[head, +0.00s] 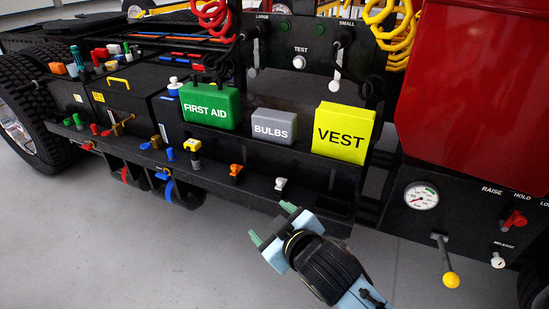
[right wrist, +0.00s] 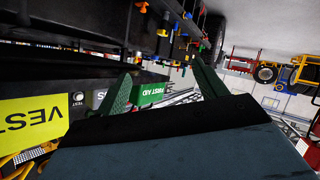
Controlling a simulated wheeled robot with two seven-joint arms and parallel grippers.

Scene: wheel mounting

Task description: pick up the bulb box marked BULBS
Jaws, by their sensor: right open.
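The grey bulb box marked BULBS (head: 273,127) sits upright on the truck's side shelf, between the green FIRST AID box (head: 209,107) and the yellow VEST box (head: 343,133). My right gripper (head: 271,224) is open and empty, in front of and below the shelf, apart from the bulb box. In the right wrist view its two green fingers (right wrist: 162,88) are spread. That view shows the yellow VEST box (right wrist: 32,112) at left, the FIRST AID box (right wrist: 152,94) between the fingers, and a grey sliver of the bulb box (right wrist: 98,98), mostly hidden by a finger. My left gripper is not in view.
Small coloured valves, such as a white one (head: 281,184) and an orange one (head: 236,170), stick out along the ledge below the boxes. A panel with test switches (head: 300,52) is behind. A gauge panel (head: 421,196) is at right. Open floor lies at lower left.

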